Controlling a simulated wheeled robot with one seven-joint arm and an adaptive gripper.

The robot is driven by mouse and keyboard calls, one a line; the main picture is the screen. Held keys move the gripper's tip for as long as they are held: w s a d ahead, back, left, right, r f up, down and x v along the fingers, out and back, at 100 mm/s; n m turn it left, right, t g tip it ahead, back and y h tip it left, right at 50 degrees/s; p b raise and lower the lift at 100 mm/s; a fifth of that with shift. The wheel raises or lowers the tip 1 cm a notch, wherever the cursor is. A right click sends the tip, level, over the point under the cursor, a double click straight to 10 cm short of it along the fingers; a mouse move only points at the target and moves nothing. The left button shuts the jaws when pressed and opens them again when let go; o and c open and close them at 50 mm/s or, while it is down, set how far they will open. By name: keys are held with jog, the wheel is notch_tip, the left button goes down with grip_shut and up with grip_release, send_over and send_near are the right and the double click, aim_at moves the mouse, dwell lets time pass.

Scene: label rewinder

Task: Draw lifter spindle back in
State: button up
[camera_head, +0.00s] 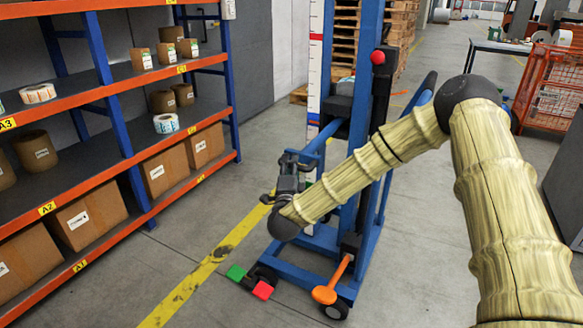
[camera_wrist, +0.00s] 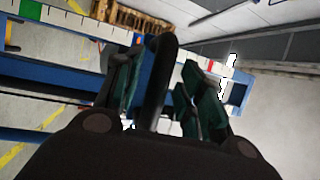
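The blue lifter (camera_head: 347,200) stands on the floor in the middle of the head view, with an upright mast and low legs. A short blue bar (camera_head: 319,140) sticks out from the mast to the lower left; it may be the spindle, and my gripper partly hides its end. My gripper (camera_head: 287,172) is at this end. In the wrist view, a black curved bar (camera_wrist: 156,80) stands between the fingers of my gripper (camera_wrist: 166,85). The fingers are spread on either side of it; whether either touches it is unclear.
An orange and blue shelf rack (camera_head: 122,140) with boxes and label rolls is at the left. A red knob (camera_head: 378,57) is on the mast; an orange pedal (camera_head: 327,293) is low in front. An orange mesh cage (camera_head: 548,88) stands at the right.

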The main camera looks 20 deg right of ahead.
jog(key=shift+d, duration=0.25)
jog(key=v, duration=1.2)
